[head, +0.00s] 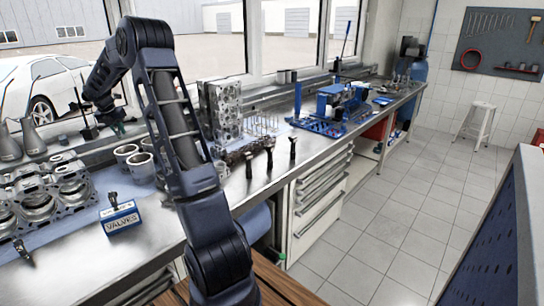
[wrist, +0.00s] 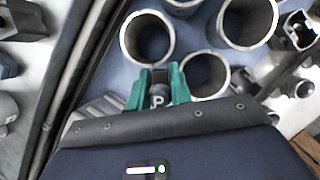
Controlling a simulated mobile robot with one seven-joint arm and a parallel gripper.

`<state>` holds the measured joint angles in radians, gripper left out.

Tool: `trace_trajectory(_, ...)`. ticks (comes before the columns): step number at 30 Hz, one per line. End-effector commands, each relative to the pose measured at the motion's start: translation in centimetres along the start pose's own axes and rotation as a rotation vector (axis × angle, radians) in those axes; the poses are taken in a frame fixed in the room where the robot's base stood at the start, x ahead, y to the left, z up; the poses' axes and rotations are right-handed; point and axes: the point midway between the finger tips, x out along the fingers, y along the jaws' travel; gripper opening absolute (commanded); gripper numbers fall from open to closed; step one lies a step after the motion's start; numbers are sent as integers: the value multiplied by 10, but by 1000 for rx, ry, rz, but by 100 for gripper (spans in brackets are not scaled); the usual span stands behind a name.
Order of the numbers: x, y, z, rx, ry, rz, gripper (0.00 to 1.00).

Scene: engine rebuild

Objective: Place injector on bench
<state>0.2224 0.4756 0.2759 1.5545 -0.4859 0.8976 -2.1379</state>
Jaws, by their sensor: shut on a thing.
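My gripper (head: 117,128) is at the left of the head view, above the back of the bench (head: 255,196), behind the metal cylinder sleeves. In the wrist view its green fingers (wrist: 158,90) are shut on a small grey and dark part, the injector (wrist: 158,98); only its end shows between the fingers. The rest of the injector is hidden. Several similar small black parts stand on the bench, among them one (head: 270,157) and another (head: 293,150) right of my arm.
Metal sleeves (head: 141,167) stand on a blue mat, close below my gripper in the wrist view (wrist: 205,74). An engine block (head: 45,197), a "VALVES" box (head: 120,218) and an upright cylinder head (head: 222,110) occupy the bench. Bare steel shows along the front edge.

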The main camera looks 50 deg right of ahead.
Motion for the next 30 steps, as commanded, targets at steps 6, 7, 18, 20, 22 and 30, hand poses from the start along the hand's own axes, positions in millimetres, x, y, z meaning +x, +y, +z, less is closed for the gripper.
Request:
trace_trajectory(6,19,-81,50,84,-1,-33,0)
trace_trajectory(7,22,-92,56,94,-1,-37,0)
trace_trajectory(18,44,-236,115,228,-4,-90,0)
trace_trajectory(20,46,-261,122,249,-5,-98,0)
trace_trajectory(22,49,-290,130,276,-5,-108,0)
trace_trajectory(30,56,-402,149,373,-9,-146,0)
